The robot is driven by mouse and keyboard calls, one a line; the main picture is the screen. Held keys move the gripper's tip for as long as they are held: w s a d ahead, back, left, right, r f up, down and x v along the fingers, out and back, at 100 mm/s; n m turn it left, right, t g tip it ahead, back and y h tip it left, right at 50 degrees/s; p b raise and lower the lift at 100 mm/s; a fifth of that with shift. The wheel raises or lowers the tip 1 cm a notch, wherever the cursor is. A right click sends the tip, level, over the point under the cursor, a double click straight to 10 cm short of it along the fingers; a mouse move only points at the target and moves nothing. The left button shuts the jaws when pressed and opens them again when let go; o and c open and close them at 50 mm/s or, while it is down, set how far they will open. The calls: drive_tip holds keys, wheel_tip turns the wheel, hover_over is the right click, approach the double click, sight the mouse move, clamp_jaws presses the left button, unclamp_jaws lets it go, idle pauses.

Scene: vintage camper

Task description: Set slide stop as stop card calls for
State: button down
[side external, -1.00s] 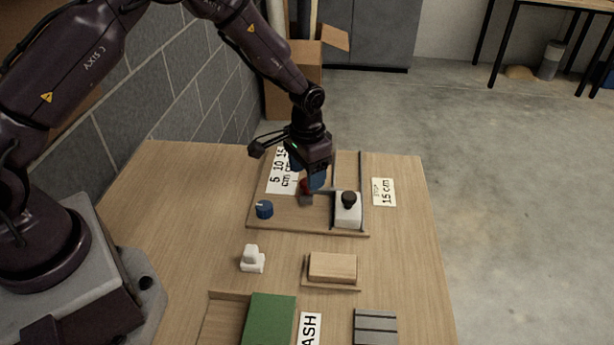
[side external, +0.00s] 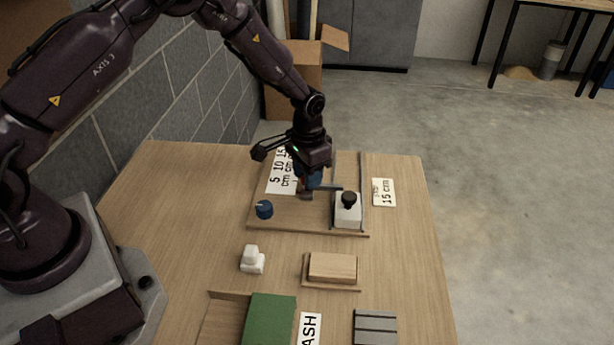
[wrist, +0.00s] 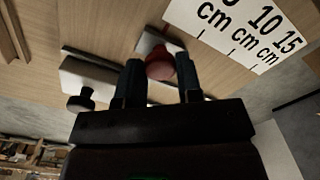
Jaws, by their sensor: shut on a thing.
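The slide stop is a grey piece (side external: 306,196) with a red knob (wrist: 160,66), on the wooden board in front of the scale card. My gripper (side external: 308,184) is down at the stop. In the wrist view my blue fingers (wrist: 161,82) stand on either side of the red knob, shut on it. The scale card (side external: 281,172) reads 5, 10 and 15 cm; it also shows in the wrist view (wrist: 245,25). I cannot tell which mark the stop lines up with. The stop card (side external: 384,192) reads 15 cm and lies right of the board.
A white block with a black knob (side external: 349,199) stands at the board's right, and a blue knob (side external: 264,209) at its front left. Nearer are a small white piece (side external: 252,260), a wooden block (side external: 332,266), a green block (side external: 269,318) and a grey ridged block (side external: 375,327).

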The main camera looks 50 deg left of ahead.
drive_tip(key=w+a, duration=0.8)
drive_tip(key=w, duration=0.1)
drive_tip(key=shift+a, duration=0.35)
drive_tip(key=shift+w+a, duration=0.4)
drive_tip(key=c, duration=0.8)
unclamp_jaws()
drive_tip(key=shift+a, duration=0.1)
drive_tip(key=shift+r, duration=0.1)
wheel_tip(320, 180, up, 13)
drive_tip(key=shift+f, duration=0.1)
